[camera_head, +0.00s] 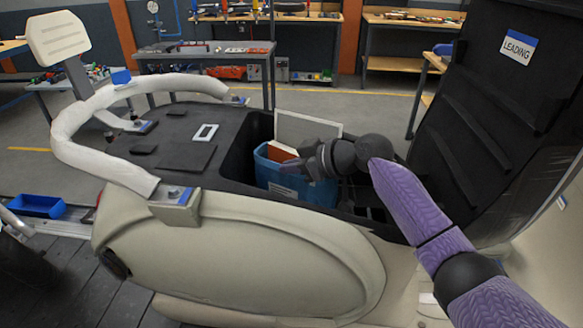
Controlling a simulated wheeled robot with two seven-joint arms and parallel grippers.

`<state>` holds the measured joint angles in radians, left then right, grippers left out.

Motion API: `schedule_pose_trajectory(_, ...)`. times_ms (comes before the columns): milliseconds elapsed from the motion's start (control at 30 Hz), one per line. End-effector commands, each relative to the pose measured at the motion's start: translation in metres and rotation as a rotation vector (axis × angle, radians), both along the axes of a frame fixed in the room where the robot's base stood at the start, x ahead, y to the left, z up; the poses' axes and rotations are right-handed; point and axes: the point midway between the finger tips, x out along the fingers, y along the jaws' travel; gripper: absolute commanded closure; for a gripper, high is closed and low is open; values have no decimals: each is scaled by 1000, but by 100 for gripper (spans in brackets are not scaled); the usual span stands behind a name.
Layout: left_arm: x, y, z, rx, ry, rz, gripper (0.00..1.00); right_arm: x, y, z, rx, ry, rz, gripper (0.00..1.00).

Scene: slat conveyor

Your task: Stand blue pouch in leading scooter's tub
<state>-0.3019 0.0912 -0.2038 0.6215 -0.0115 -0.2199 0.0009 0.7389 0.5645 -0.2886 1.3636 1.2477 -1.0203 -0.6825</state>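The leading scooter (240,255) is cream and grey, with its dark tub (238,150) open. The raised black lid (480,110) at the right bears a "LEADING" label (519,46). The blue pouch (300,192) is inside the tub, roughly upright, its top rim near the tub's edge. An orange-red and white item (283,152) shows at its open top. My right gripper (292,168) reaches in from the right, over the pouch's upper right part. Its fingers overlap the pouch, and whether they grip it is unclear. The pouch's base is hidden. My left gripper is not visible.
A pale panel (305,127) stands behind the pouch at the tub's far side. A padded white handlebar (95,165) curves over the scooter's left end. A blue tray (36,206) lies at the far left. Workbenches (205,55) stand behind.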

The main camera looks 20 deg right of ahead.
Motion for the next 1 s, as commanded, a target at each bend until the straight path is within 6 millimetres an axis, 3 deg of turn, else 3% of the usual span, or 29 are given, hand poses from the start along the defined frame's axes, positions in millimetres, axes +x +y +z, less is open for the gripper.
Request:
schedule_pose_trajectory(200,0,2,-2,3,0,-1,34,0,0,-1,0,-1,1,100)
schedule_pose_trajectory(300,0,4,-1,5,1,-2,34,0,0,-1,-1,-1,0,78)
schedule_pose_trajectory(400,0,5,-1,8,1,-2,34,0,0,-1,-1,-1,0,61)
schedule_pose_trajectory(700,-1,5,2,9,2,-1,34,-2,-2,4,-2,-1,0,61)
schedule_pose_trajectory(1000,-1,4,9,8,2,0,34,-43,-37,33,-3,-1,-1,61)
